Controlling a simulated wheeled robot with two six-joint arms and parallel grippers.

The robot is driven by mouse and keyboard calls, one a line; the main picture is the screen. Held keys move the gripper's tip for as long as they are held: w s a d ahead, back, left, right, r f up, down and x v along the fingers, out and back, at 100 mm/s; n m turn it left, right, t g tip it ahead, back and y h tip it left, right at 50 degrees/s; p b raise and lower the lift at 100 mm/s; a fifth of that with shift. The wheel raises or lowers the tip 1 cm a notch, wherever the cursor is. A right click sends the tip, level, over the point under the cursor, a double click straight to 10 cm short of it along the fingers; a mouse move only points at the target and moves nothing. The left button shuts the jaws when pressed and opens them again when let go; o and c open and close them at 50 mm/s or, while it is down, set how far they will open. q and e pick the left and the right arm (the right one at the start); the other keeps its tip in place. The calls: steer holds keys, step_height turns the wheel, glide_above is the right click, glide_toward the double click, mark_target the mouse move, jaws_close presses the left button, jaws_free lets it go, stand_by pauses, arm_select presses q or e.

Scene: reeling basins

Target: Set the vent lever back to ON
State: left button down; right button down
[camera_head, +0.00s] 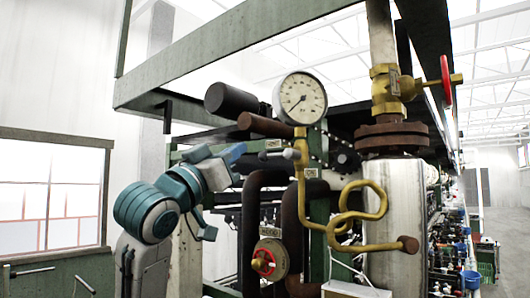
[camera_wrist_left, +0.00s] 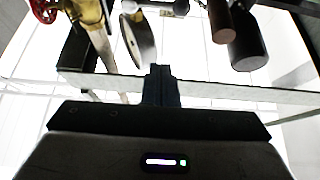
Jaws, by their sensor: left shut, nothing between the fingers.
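The vent lever (camera_head: 276,154) is a short grey bar with rounded ends, mounted on a brass pipe (camera_head: 301,180) below the pressure gauge. It points left, roughly level. One small white plate (camera_head: 273,143) sits just above it and another (camera_head: 311,173) to its lower right; their lettering is too small to read surely. In the left wrist view the lever (camera_wrist_left: 160,5) shows at the top edge, beyond the fingertips. My left gripper (camera_head: 238,152) is just left of the lever, apart from it; its fingers (camera_wrist_left: 161,72) are closed together and empty. My right gripper is not in view.
A round gauge (camera_head: 300,98) and dark cylinders (camera_head: 230,100) stand above the lever. A red-handwheel valve (camera_head: 445,80) is at upper right, a curled brass pipe (camera_head: 350,215) at right, and a round red-centred valve (camera_head: 267,261) below. A green beam (camera_head: 220,50) crosses above my arm.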

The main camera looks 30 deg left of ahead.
mark_target(264, 152)
arm_select(q)
steer(key=a+p+x, duration=0.1)
steer(key=p+x, duration=0.5)
steer(key=x, duration=0.3)
steer(key=f, duration=0.1)
steer(key=w+d+f+p, duration=0.1)
steer(key=f+p, duration=0.1)
steer(key=shift+w+d+f, duration=0.15)
steer(key=shift+w+f, duration=0.15)
steer(key=shift+w, duration=0.05)
